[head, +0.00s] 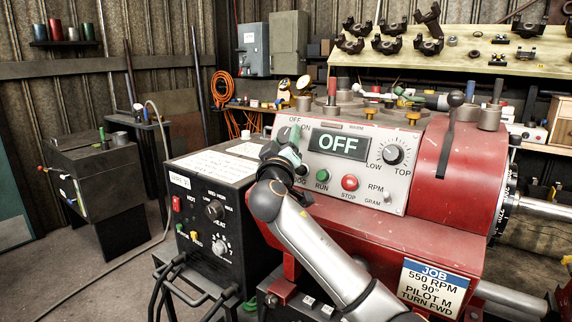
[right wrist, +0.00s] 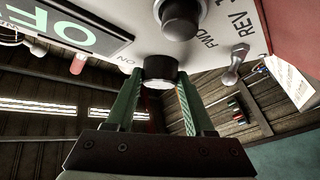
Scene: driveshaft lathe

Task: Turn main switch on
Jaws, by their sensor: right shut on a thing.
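The main switch knob (right wrist: 160,70) is a short black cylinder on the control panel, beside a small ON label in the right wrist view. My right gripper (right wrist: 158,92) has its two green fingers on either side of this knob and is shut on it. In the head view the right gripper (head: 289,148) is at the left edge of the light grey control panel (head: 398,135) and hides much of the switch. The panel's display (head: 337,144) reads OFF in light letters. My left gripper is not in view.
The panel also bears a speed dial (head: 393,154), a green RUN button (head: 322,175) and a red STOP button (head: 349,183). A black control box (head: 212,212) stands left of my right arm. The red lathe housing (head: 446,170) is on the right.

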